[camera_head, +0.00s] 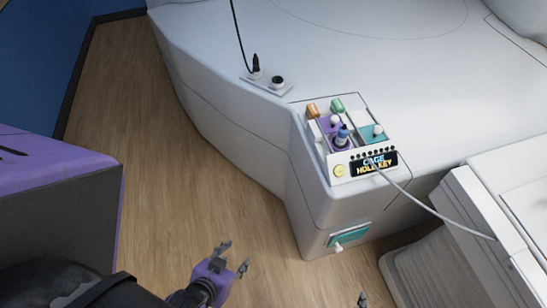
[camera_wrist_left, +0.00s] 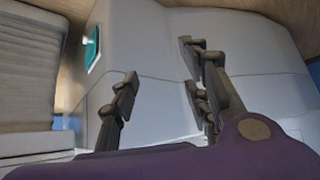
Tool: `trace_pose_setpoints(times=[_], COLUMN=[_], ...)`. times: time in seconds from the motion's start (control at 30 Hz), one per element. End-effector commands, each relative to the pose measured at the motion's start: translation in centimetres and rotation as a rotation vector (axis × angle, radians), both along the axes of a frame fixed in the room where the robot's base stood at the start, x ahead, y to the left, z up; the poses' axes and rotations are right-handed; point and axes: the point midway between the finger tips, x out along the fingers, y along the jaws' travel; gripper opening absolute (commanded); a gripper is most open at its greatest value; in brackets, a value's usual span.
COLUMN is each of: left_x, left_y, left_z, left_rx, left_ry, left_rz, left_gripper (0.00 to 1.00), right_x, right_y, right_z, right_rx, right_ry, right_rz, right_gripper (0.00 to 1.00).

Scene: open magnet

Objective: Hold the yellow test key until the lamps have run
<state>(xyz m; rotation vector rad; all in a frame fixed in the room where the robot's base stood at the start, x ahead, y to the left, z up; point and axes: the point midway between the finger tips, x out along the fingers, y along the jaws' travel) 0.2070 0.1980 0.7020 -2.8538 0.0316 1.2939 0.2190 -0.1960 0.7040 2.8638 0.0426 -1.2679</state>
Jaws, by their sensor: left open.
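A row of small dark lamps (camera_head: 372,152) runs above the display; I see none lit. My left gripper (camera_head: 233,258) is open and empty, low over the floor, in front of and left of the panel, well apart from the key. The left wrist view shows its spread fingers (camera_wrist_left: 158,62) before the white housing; the key is not in that view. Only a grey tip of my right gripper (camera_head: 362,298) shows at the bottom edge.
The panel carries orange (camera_head: 313,111), green (camera_head: 337,105), blue-topped (camera_head: 342,134) and white knobs. A white cable (camera_head: 425,203) crosses its front to the right. A teal plate with a white handle (camera_head: 348,237) sits lower. A purple-topped cabinet (camera_head: 60,180) stands left; floor between is clear.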

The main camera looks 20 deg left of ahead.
Motion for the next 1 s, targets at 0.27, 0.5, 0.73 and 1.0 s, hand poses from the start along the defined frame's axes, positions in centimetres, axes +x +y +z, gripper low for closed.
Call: trace_pose_setpoints(times=[0.27, 0.5, 0.73, 1.0], left_x=[0.2, 0.1, 0.0, 0.0], left_y=[0.0, 0.0, 0.1, 0.3], left_z=[0.0, 0.0, -0.1, -0.1], left_rx=[-0.001, 0.000, 0.004, 0.007], left_ry=[-0.001, 0.000, 0.001, 0.002], left_rz=[-0.001, -0.001, -0.005, -0.008], left_gripper=[0.15, 0.00, 0.00, 0.00], right_x=[0.7, 1.1, 1.1, 0.4], right_y=[0.1, 0.0, -0.1, -0.2], right_z=[0.3, 0.4, 0.4, 0.2], right_rx=[0.000, -0.003, -0.005, -0.004], right_ry=[-0.012, -0.019, -0.017, -0.007], right_rz=[0.004, 0.009, 0.010, 0.007], right_gripper=[0.40, 0.40, 0.40, 0.40])
